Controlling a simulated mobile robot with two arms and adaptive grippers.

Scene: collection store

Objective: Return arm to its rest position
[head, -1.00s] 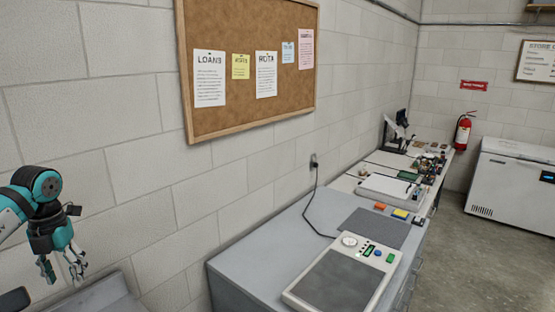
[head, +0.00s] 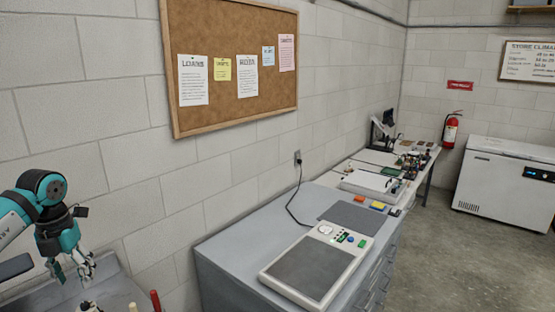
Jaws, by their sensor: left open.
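My left arm comes in from the left edge, teal and dark grey. Its left gripper (head: 72,272) hangs fingers down at the lower left, open, with nothing seen between its fingers. It is in front of the block wall and above a grey surface (head: 118,284) at the bottom left corner. My right gripper is not in view.
A grey cabinet (head: 225,255) carries a flat device with a dark plate (head: 312,265). Behind it a long bench holds papers and small items. A white chest freezer (head: 500,185) and a fire extinguisher (head: 450,131) are at the far right. Bare floor (head: 440,245) lies right.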

